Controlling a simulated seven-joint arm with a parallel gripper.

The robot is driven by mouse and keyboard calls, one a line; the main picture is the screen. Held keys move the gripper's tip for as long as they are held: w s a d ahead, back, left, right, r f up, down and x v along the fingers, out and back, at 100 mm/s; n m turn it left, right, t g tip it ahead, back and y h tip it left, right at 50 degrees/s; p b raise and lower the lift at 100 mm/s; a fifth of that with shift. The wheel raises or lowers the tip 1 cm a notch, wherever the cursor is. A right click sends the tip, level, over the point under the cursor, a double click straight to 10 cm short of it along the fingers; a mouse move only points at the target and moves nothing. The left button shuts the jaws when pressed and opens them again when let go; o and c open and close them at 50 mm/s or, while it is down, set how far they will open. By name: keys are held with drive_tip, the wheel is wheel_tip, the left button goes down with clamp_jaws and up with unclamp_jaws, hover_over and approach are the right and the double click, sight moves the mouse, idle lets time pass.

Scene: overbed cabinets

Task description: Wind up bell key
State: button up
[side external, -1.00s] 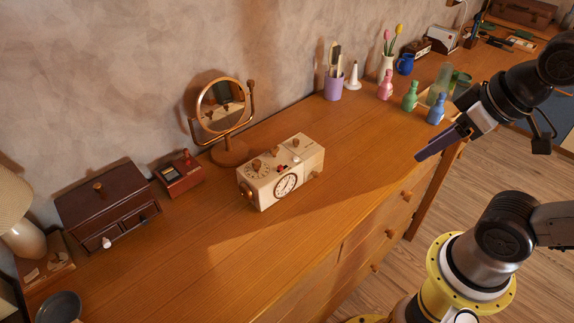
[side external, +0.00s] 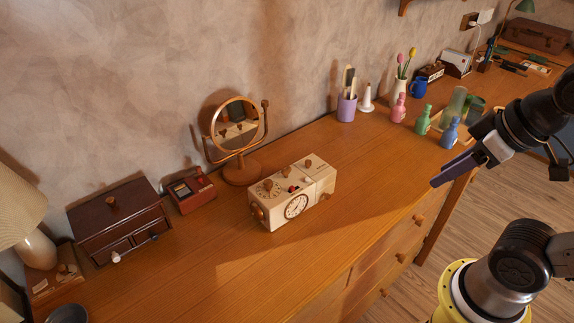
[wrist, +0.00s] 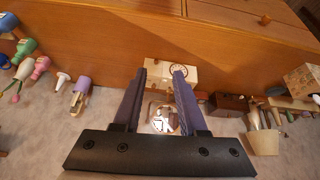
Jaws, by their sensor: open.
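A cream wooden clock box (side external: 293,195) stands on the dresser top, with a round dial on its front and several brown knobs on its top and ends. I cannot tell which knob is the bell key. In the wrist view the clock box (wrist: 190,76) shows beyond and between my fingers, partly hidden by them. My gripper (side external: 436,184) is over the right front part of the dresser, well to the right of the box and touching nothing. In the wrist view my gripper (wrist: 160,72) has its two fingers apart and nothing held between them.
A round mirror (side external: 238,126) stands behind the box. A dark drawer chest (side external: 116,216) and small red-brown box (side external: 191,191) are to its left. Coloured bottles, including a blue one (side external: 450,133), stand near my gripper. The dresser top (side external: 345,190) right of the box is clear.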

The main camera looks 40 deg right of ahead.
drive_tip(key=w+a+r+n+y, duration=0.1)
drive_tip(key=w+a+r+n, duration=0.1)
drive_tip(key=w+r+n, duration=0.45)
drive_tip(key=n+g+y, duration=0.3)
drive_tip(key=n+g, duration=0.1)
drive_tip(key=n, duration=0.7)
hover_over(287, 168)
drive_tip(key=s+d, duration=0.4)
drive_tip(key=f, duration=0.1)
drive_tip(key=shift+m+g, duration=0.35)
drive_tip(key=shift+g, duration=0.35)
drive_tip(key=w+a+f, duration=0.1)
drive_tip(key=f, duration=0.6)
drive_tip(key=w+a+f, duration=0.1)
drive_tip(key=f, duration=0.6)
drive_tip(key=w+a+f, duration=0.1)
drive_tip(key=w+f, duration=0.1)
drive_tip(key=f, duration=0.5)
drive_tip(key=shift+w+a+f, duration=0.1)
drive_tip(key=shift+a+f, duration=0.05)
drive_tip(key=shift+a, duration=0.1)
clamp_jaws()
